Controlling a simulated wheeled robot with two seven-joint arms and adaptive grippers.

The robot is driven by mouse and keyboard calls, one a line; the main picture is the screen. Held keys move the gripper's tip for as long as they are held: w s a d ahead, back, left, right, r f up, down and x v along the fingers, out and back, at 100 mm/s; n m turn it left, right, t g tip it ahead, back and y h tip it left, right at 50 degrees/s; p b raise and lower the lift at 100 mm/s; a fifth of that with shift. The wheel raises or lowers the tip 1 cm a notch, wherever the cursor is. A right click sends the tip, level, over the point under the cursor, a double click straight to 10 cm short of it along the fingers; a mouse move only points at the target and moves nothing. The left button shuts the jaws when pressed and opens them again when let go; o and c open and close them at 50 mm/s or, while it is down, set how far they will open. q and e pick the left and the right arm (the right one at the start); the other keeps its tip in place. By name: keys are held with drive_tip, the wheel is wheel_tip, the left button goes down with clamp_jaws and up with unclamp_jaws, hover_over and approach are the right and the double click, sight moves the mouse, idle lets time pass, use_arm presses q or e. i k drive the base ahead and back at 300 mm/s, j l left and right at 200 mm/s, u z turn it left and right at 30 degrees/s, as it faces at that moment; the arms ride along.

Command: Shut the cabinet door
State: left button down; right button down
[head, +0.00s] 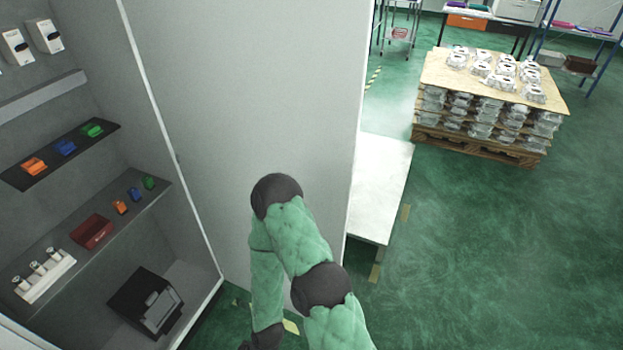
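The grey cabinet (62,105) stands open at the left, with its shelves and contents showing. Its door (265,85) appears to be the large, plain light-grey panel in the middle, standing swung open from the cabinet's right edge. My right arm, in green quilted covers, reaches up from the bottom in front of the panel's lower part and bends back down. I cannot tell whether it touches the panel. Its gripper is cut off below the bottom edge of the picture. My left arm and gripper are not in view.
Shelves hold small coloured bins, a red box (91,231), a white rack (44,275) and a black box (146,303). A white low surface (379,185) stands behind the panel. A pallet of castings (488,133) is at the back right. Green floor (500,260) is clear at right.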

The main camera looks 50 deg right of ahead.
sight(244, 92)
drive_tip(key=k+l+z, duration=0.1)
drive_tip(key=l+z, duration=0.15)
drive_tip(key=l, duration=0.25)
drive_tip(key=l+z, duration=0.25)
drive_tip(key=l, duration=0.25)
drive_tip(key=l+u, duration=0.3)
drive_tip(key=l, duration=0.35)
drive_tip(key=l+u, duration=0.3)
drive_tip(key=l, duration=0.35)
drive_tip(key=k+l+u, duration=0.1)
drive_tip(key=l+u, duration=0.15)
drive_tip(key=l, duration=0.4)
drive_tip(key=l+u, duration=0.25)
drive_tip(key=l, duration=0.25)
drive_tip(key=k+l+u, duration=0.1)
drive_tip(key=l+u, duration=0.15)
drive_tip(key=l, duration=0.2)
drive_tip(key=k+l+u, duration=0.1)
drive_tip(key=l+u, duration=0.15)
drive_tip(key=l, duration=0.2)
